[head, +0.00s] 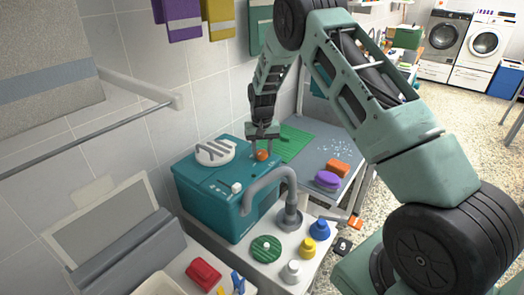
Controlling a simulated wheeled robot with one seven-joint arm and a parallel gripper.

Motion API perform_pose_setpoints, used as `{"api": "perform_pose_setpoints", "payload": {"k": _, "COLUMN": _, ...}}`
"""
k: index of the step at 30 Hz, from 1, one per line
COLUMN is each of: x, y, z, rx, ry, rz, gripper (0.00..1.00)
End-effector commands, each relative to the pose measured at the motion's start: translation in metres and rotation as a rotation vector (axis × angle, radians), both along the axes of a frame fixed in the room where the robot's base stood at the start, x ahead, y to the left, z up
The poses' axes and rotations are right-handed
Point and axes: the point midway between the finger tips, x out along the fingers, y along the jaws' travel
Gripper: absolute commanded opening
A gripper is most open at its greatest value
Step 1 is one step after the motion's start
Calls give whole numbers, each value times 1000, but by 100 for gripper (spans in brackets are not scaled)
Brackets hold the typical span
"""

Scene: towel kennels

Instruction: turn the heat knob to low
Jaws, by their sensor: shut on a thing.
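A teal box-shaped unit (212,200) stands on the counter against the tiled wall. An orange round knob (262,156) is on its top near the right end, and I take it to be the heat knob. My gripper (262,148) points down over it and is shut on it. The fingers partly cover the knob, and its setting is too small to read. A white round part with bars (215,152) and a small white block (236,188) are also on the unit's top.
A grey curved tap (290,213) rises close in front of the unit. Blue (319,229), yellow (307,247) and white (291,271) knobbed items stand near the counter edge. Purple (327,180) and orange (338,168) blocks lie to the right. A towel rail (90,131) is at left.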

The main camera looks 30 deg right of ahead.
Motion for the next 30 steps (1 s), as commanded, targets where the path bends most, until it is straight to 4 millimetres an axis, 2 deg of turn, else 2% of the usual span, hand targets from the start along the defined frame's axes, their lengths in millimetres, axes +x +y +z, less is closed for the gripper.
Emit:
{"api": "perform_pose_setpoints", "payload": {"k": 13, "x": 1, "y": 0, "z": 1, "rx": 0, "ry": -2, "rz": -11, "gripper": 15}}
{"api": "perform_pose_setpoints", "payload": {"k": 14, "x": 1, "y": 0, "z": 1, "rx": 0, "ry": -2, "rz": -11, "gripper": 40}}
{"api": "perform_pose_setpoints", "payload": {"k": 16, "x": 1, "y": 0, "z": 1, "rx": 0, "ry": -2, "rz": -11, "gripper": 60}}
{"api": "perform_pose_setpoints", "payload": {"k": 25, "x": 0, "y": 0, "z": 1, "rx": 0, "ry": -1, "rz": -10, "gripper": 60}}
{"api": "perform_pose_setpoints", "payload": {"k": 30, "x": 1, "y": 0, "z": 16, "rx": -1, "ry": -4, "rz": -10, "gripper": 60}}
